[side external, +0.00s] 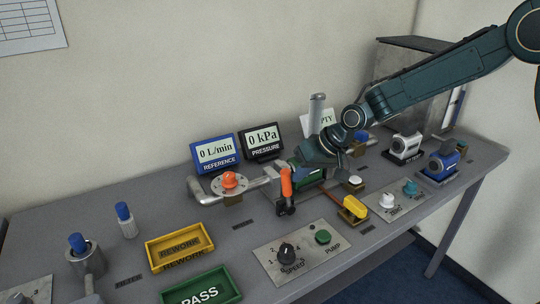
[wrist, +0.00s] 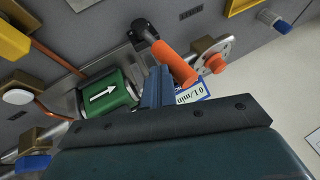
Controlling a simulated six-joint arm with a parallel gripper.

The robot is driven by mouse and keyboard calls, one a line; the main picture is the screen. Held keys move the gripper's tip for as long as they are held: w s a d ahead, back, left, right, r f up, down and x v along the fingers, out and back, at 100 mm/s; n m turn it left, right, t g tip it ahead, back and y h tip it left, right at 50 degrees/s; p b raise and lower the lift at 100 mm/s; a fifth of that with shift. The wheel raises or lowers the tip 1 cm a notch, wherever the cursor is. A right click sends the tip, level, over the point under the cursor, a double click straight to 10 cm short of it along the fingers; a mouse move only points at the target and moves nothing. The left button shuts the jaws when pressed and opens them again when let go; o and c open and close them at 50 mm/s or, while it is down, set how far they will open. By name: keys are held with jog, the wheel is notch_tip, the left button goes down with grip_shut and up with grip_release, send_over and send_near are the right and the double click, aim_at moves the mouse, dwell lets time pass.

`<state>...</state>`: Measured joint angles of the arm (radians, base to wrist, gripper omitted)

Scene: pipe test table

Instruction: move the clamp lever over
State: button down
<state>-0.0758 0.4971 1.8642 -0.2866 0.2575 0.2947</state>
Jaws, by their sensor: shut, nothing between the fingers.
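The clamp lever is an orange handle (side external: 287,182) on a black clamp base (side external: 286,208), standing upright in the side view in front of the pipe fixture. In the wrist view the orange handle (wrist: 175,64) runs from the black base (wrist: 143,32) down toward my fingers. My gripper (wrist: 157,80) is shut and empty, with its blue fingertips close beside the handle. Whether they touch it I cannot tell. In the side view my gripper (side external: 318,155) is just behind and right of the handle, its fingertips largely hidden.
A green block with a white arrow (wrist: 103,91) sits in the fixture near my fingers. An orange-knobbed round flange (side external: 229,182) is left of the clamp. Displays (side external: 262,142) stand behind; a yellow-handled part (side external: 354,208) and a pump panel (side external: 302,250) are in front.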

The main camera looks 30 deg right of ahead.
jog(key=shift+a+n+h, duration=0.4)
jog(key=shift+a+h, duration=0.8)
jog(key=shift+a, duration=0.5)
jog(key=shift+a+f, duration=0.25)
jog(key=shift+a, duration=1.1)
jog(key=shift+r, duration=0.1)
jog(key=d+r, duration=0.1)
jog(key=d, duration=0.1)
jog(key=s+d+r, duration=0.1)
jog(key=shift+d+r, duration=0.35)
jog(key=shift+r, duration=0.05)
send_near(287, 180)
jog(key=r, duration=0.1)
jog(key=s+r, duration=0.1)
jog(key=r, duration=0.1)
jog(key=shift+s+a, duration=0.2)
jog(key=shift+a, duration=0.15)
